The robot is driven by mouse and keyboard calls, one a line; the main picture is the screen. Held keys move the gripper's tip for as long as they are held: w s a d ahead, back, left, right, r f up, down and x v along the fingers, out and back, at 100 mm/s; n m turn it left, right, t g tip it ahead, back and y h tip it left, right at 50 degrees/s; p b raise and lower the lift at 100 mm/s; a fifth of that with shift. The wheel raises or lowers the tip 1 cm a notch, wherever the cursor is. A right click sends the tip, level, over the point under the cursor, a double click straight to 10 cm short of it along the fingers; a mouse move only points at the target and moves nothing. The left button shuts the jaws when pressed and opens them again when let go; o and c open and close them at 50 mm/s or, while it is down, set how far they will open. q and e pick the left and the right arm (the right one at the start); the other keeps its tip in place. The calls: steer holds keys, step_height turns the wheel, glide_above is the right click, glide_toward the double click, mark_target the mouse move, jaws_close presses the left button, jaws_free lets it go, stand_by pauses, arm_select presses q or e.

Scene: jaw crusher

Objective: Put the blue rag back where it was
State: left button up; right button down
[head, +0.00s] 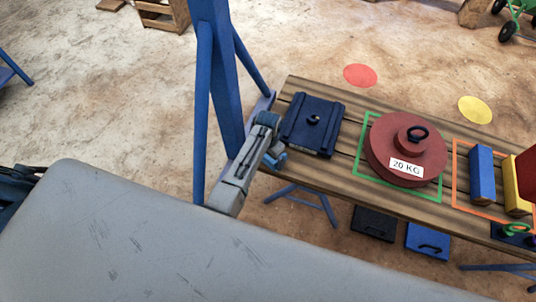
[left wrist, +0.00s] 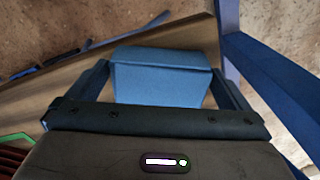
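The blue rag shows in the left wrist view (left wrist: 160,80) as a light blue folded piece between the fingers of my left gripper (left wrist: 160,78). Both fingers appear to touch its sides. In the head view a small part of the blue rag (head: 276,160) shows below my left gripper (head: 272,148), at the left end of the wooden bench (head: 350,188). The gripper hides most of it there, and I cannot tell whether the rag touches the bench. My right gripper is not in view.
A dark blue plate with a knob (head: 313,125) lies close right of the gripper. Further right are a red 20 KG weight (head: 405,150), a blue block (head: 482,175) and a yellow block (head: 517,190). A blue post (head: 222,80) stands close left.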

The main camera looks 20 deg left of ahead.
arm_select(q)
step_height(320, 180, up, 12)
stand_by(0.7)
